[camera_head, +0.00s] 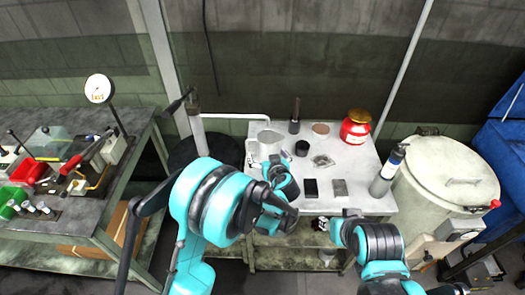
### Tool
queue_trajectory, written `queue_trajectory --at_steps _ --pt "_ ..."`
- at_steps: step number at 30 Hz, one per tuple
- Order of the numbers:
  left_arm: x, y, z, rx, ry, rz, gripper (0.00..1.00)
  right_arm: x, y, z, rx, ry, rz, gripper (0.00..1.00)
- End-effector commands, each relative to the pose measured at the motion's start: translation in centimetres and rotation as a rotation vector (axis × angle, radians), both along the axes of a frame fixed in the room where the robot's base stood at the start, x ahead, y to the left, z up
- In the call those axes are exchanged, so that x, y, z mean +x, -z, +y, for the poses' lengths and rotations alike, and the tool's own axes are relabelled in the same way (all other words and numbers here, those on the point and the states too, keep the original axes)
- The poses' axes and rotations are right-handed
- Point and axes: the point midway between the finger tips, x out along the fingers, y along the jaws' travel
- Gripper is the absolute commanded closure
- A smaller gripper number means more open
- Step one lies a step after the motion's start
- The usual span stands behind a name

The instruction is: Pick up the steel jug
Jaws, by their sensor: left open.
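The steel jug (270,144) stands upright near the back left of the white-topped table (355,165), with its handle on the left side. My left arm reaches in from the left. Its gripper (273,164) is open, just in front of the jug and partly overlapping its lower part in the picture. I cannot tell whether it touches the jug. My right arm comes in from the lower right, with its end (350,217) in front of the table. The jaws there are too small and dark to read.
A red jar (356,127), dark bottle (294,116), black cup (302,148), dark block (311,188) and grey block (340,188) share the table. A grey spray bottle (388,172) stands at its right edge, beside a large lidded drum (445,170). A cluttered workbench (85,205) is at left.

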Motion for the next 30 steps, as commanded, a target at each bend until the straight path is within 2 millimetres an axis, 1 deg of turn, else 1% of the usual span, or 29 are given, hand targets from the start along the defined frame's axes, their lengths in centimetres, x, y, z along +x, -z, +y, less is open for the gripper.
queue_trajectory --at_steps 1,5,16,21,24,30 --pt "0.2 0.8 -0.8 -0.003 0.004 -0.015 0.04 0.0 0.1 0.0 0.000 0.000 0.000 0.60" --pt "0.6 1.7 -1.4 -0.008 0.005 -0.036 0.04 0.0 0.3 0.0 0.000 0.000 0.000 0.60" --pt "4.0 3.2 -0.9 -0.010 0.004 -0.037 0.04 0.0 1.6 0.0 0.000 0.000 0.000 0.60" --pt "6.5 4.2 -0.5 -0.010 0.003 -0.036 0.04 0.0 2.9 0.0 0.000 0.000 0.000 0.60" --pt "7.5 4.5 -0.2 -0.010 0.004 -0.036 0.04 0.0 3.1 0.0 0.000 0.000 0.000 0.60" --pt "7.7 4.3 -0.2 -0.009 0.006 -0.036 0.04 0.0 3.0 0.0 0.000 0.000 0.000 0.60"
